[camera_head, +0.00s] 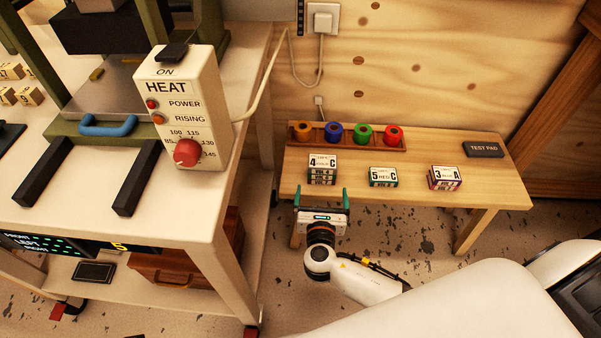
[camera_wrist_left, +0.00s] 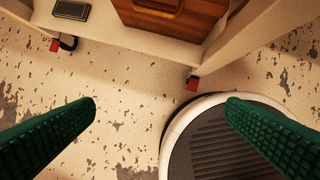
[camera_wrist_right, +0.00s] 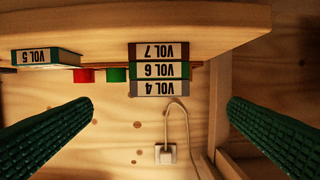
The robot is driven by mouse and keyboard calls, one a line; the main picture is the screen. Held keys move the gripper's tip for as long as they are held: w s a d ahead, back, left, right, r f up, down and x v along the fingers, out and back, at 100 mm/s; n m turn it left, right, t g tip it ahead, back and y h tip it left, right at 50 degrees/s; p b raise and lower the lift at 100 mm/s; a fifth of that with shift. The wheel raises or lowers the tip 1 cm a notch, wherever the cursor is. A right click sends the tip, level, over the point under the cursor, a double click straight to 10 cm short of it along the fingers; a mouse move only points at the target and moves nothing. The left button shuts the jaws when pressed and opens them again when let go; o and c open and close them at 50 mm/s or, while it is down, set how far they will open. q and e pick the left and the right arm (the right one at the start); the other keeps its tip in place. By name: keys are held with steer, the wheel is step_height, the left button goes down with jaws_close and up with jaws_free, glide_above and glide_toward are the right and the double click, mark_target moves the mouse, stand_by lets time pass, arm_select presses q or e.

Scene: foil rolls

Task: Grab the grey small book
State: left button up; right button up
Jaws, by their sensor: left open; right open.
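A small stack of books (camera_head: 322,169) stands on the left part of the wooden bench, with a book marked 4 on top. In the right wrist view, which is upside down, the spines read VOL 7, VOL 6 and VOL 4. The VOL 4 book (camera_wrist_right: 160,88) looks grey, the VOL 6 book (camera_wrist_right: 160,70) green. My right gripper (camera_head: 320,195) is open and empty just in front of the stack; in its wrist view the stack lies beyond and between the fingers. My left gripper (camera_wrist_left: 160,108) is open and empty above the floor, outside the head view.
A book marked 5 (camera_head: 383,177) and a stack topped by a book marked 3 (camera_head: 445,178) stand to the right. Coloured foil rolls (camera_head: 347,133) sit in a rack behind, a test pad (camera_head: 483,149) at the back right. A heat press control box (camera_head: 183,110) rises at left.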

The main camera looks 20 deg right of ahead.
mark_target(322, 170)
steer(key=x, duration=0.2)
steer(key=b+x, duration=0.1)
steer(key=shift+w+r, duration=0.2)
steer(key=x, duration=0.3)
steer(key=shift+b, duration=0.35)
steer(key=b+x, duration=0.2)
steer(key=x, duration=0.3)
steer(key=shift+w+d+r, duration=0.15)
steer(key=shift+w+d, duration=0.15)
steer(key=shift+w, duration=0.05)
arm_select(q)
steer(key=w+d+r+t+h, duration=0.1)
steer(key=w+d+r+t, duration=0.1)
steer(key=w, duration=0.4)
steer(key=w+d+r+t+h, duration=0.1)
steer(key=w+d+r+t, duration=0.1)
steer(key=w+r+t, duration=0.2)
steer(key=w+t, duration=0.2)
steer(key=shift+d+t, duration=0.15)
steer(key=shift+t, duration=0.15)
steer(key=shift+r, duration=0.1)
arm_select(e)
steer(key=shift+c, duration=0.4)
steer(key=c, duration=1)
